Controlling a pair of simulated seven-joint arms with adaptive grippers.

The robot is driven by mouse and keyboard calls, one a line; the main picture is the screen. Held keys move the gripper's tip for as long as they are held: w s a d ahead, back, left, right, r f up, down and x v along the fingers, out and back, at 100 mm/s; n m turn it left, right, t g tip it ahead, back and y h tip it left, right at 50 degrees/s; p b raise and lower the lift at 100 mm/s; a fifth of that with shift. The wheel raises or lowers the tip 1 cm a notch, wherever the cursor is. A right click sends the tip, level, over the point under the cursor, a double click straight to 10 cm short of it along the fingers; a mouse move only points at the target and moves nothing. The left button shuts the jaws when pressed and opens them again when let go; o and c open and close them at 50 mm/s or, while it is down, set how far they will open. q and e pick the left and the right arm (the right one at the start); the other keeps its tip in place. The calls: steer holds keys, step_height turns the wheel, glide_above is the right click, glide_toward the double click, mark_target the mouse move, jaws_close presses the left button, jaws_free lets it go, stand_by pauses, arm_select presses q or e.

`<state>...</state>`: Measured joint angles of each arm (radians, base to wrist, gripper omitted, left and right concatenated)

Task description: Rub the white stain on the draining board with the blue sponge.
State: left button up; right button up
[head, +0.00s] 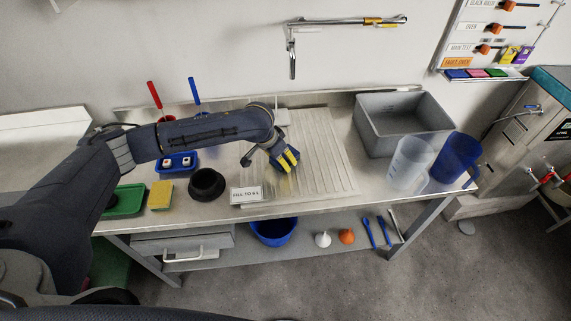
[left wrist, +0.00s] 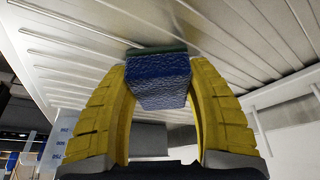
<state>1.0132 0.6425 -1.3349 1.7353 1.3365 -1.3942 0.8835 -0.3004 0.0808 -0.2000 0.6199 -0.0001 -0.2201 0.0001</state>
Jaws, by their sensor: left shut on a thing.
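The draining board (head: 325,150) is a ribbed metal surface in the middle of the bench in the head view; its ribs also show in the left wrist view (left wrist: 240,40). My left gripper (head: 287,160) is low over the left part of the board. In the left wrist view its yellow fingers (left wrist: 162,95) are shut on the blue sponge (left wrist: 160,82), one at each side. The sponge's dark green edge faces the board and appears to be against it or very close. In the head view the gripper mostly hides the sponge. I cannot make out the white stain. My right gripper is not in view.
A grey basin (head: 400,122), a clear jug (head: 408,165) and a blue jug (head: 457,158) stand right of the board. A sign (head: 247,194), a black bowl (head: 207,185), a yellow sponge (head: 160,195) and a green tray (head: 124,201) are left. A tap (head: 345,21) hangs above.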

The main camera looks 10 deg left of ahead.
arm_select(q)
steer(key=shift+w+a+r, duration=0.1)
steer(key=shift+w+a, duration=0.05)
steer(key=shift+w, duration=0.25)
steer(key=shift+s+r, duration=0.1)
steer(key=shift+r, duration=3.9)
